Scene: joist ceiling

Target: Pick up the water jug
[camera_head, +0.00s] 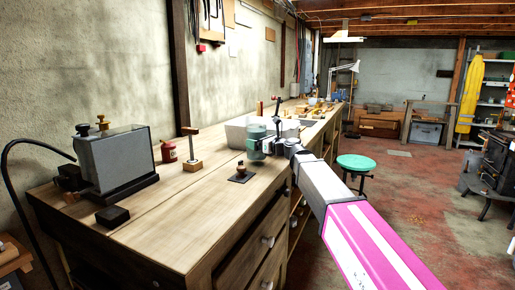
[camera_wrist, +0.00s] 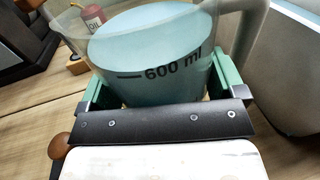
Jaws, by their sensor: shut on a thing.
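The water jug (camera_wrist: 150,50) is a clear vessel with pale blue water and a "600 ml" mark. It fills the upper middle of the wrist view, with its handle at the right. My gripper (camera_wrist: 162,88) is shut on the jug, with a green finger on each side of its body. In the head view my gripper (camera_head: 263,146) is over the workbench, and the jug there is small and hard to separate from the fingers. The jug's base is hidden, so I cannot tell whether it touches the bench.
The wooden workbench (camera_head: 150,235) runs along the left wall. A pale bin (camera_head: 236,133) stands close behind my gripper. A red oil can (camera_head: 168,152), a wooden stand (camera_head: 192,165) and a grey tank (camera_head: 115,160) are to the left. A green stool (camera_head: 357,163) stands on the floor.

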